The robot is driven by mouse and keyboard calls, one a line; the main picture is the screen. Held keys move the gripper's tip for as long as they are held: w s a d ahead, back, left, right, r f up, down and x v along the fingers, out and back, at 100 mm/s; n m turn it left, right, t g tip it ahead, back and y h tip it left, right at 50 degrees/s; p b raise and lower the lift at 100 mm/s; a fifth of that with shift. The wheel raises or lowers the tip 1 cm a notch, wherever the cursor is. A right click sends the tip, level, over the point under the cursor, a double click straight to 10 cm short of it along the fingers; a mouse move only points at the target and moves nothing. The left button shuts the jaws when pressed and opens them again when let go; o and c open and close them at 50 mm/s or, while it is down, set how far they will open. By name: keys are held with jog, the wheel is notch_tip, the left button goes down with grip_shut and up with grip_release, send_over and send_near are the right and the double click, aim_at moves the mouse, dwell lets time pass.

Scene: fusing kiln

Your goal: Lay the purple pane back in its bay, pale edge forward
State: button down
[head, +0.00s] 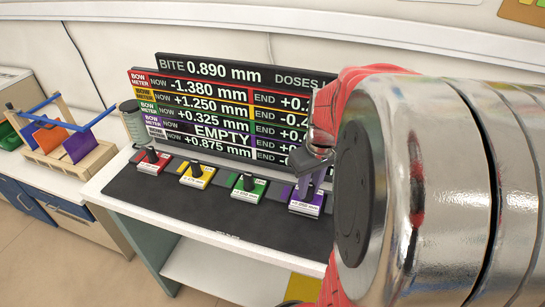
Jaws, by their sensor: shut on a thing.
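My gripper (312,158) shows only in part, left of my large metal wrist link. Its dark jaws point down over the purple station and are shut on a narrow purple piece (305,187). Most of that piece is hidden, and I cannot tell its pale edge or whether it touches the station. The purple station's white label (304,210) faces forward on the dark mat (200,215). The board's purple row (222,132) reads EMPTY. Another purple pane (82,146) leans in the wooden rack at the left.
Red (152,162), yellow (197,175) and green (247,187) stations with dark knobs stand left of the purple one. The readout board (230,75) rises close behind them. The rack (75,160) also holds an orange pane (48,137). The front mat is clear.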

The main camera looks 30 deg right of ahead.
aim_at(310, 202)
jog(key=shift+f, duration=0.65)
jog(key=shift+f, duration=0.15)
jog(key=c, duration=1.5)
grip_release()
jog(key=shift+c, duration=0.2)
notch_tip(310, 202, up, 12)
jog(key=s, duration=0.1)
jog(key=shift+s, duration=0.25)
jog(key=shift+a, duration=0.2)
jog(key=s+a+t, duration=0.1)
jog(key=a+t, duration=0.1)
jog(key=a, duration=0.9)
jog(key=s+a+f+n+t, duration=0.1)
jog(key=a+t, duration=0.1)
jog(key=a, duration=0.9)
jog(key=shift+s+a, duration=0.25)
jog(key=shift+a, duration=0.05)
